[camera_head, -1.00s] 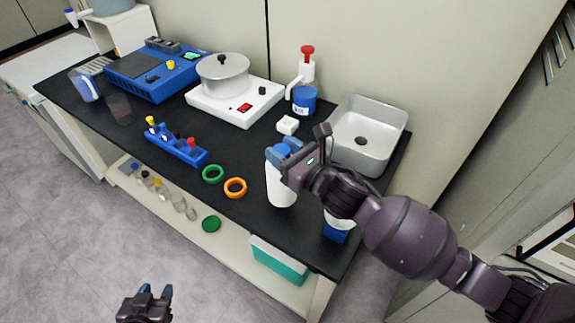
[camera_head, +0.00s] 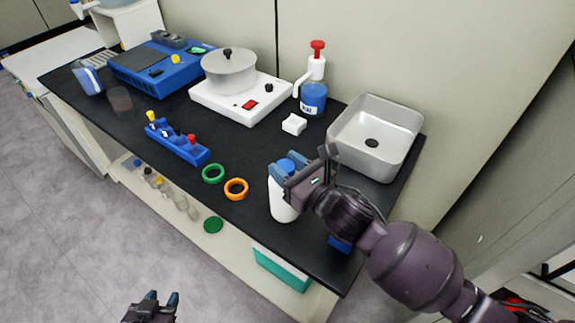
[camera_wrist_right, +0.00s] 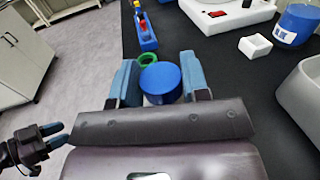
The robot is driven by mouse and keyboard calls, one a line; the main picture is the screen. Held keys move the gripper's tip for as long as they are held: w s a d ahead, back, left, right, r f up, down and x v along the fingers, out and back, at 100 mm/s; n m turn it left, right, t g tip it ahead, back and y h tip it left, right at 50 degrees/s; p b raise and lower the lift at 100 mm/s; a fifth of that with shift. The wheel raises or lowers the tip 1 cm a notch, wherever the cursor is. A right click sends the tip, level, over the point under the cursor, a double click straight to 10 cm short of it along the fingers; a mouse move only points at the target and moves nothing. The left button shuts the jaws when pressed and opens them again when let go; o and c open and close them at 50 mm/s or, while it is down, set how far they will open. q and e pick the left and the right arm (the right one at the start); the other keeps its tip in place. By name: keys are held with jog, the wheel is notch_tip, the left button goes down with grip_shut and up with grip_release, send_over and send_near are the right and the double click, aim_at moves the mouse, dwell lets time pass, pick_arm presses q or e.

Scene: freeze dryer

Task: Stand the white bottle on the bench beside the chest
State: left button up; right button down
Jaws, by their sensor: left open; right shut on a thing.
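The white bottle (camera_head: 283,203) with a blue cap (camera_wrist_right: 161,83) is upright over the front part of the black bench, right of an orange ring. My right gripper (camera_head: 286,166) is shut on the bottle near its cap, one finger on each side in the right wrist view. I cannot tell whether the bottle's base touches the bench. A blue box (camera_head: 340,244), possibly the chest, is at the bench's front right corner, mostly hidden behind my right arm. My left gripper (camera_head: 153,302) is open and empty, low in front of the bench.
The black bench (camera_head: 225,150) holds a grey sink (camera_head: 402,150), a white block (camera_head: 293,124), a blue pump bottle (camera_head: 313,98), a white hotplate (camera_head: 222,100) with a pot, a blue rack (camera_head: 178,143), a green ring (camera_head: 213,173) and an orange ring (camera_head: 237,189). Bare bench lies around the bottle.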

jog(key=shift+f, duration=0.15)
jog(key=c, duration=0.6)
grip_release()
jog(key=v, duration=1.2)
